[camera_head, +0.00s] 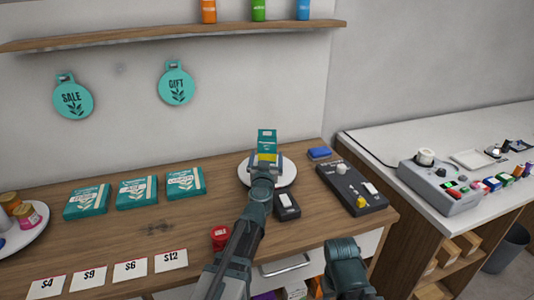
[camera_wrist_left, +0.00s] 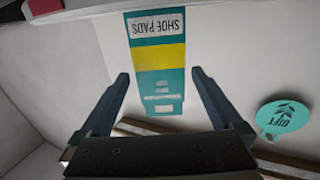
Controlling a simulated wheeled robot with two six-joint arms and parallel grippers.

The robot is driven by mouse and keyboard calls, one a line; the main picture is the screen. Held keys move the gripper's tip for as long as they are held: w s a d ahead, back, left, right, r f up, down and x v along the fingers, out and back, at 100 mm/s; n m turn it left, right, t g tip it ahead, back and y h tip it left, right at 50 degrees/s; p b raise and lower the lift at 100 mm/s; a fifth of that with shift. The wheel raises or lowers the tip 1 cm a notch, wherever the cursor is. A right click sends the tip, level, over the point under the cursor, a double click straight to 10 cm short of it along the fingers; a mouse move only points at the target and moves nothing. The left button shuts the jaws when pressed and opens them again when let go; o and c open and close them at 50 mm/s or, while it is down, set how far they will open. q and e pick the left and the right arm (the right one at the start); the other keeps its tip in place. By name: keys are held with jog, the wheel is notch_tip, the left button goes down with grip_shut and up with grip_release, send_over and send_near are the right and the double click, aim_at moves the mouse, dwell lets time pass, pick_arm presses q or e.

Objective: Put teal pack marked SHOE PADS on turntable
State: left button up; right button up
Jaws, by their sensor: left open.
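The teal pack marked SHOE PADS (camera_head: 267,137), with a yellow band, stands upright over the white round turntable (camera_head: 289,180) in the head view. Its lower end is hidden behind my left gripper (camera_head: 266,163), so its contact with the turntable does not show. In the left wrist view the pack (camera_wrist_left: 160,57) appears upside down, label readable, in line with the gap of my left gripper (camera_wrist_left: 160,77). The two fingers are spread, with a clear gap on each side of the pack. My right gripper does not show; only part of that arm is at the bottom.
Three flat teal packs (camera_head: 137,193) lie left on the wooden counter. A red round item (camera_head: 221,237) is near the front. Price cards line the front edge.

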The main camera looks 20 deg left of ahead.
pick_arm(q)
jog(key=s+d, duration=0.1)
jog(key=s, duration=0.7)
jog(key=shift+s+d, duration=0.2)
jog(key=shift+d, duration=0.15)
jog(key=shift+r, duration=0.1)
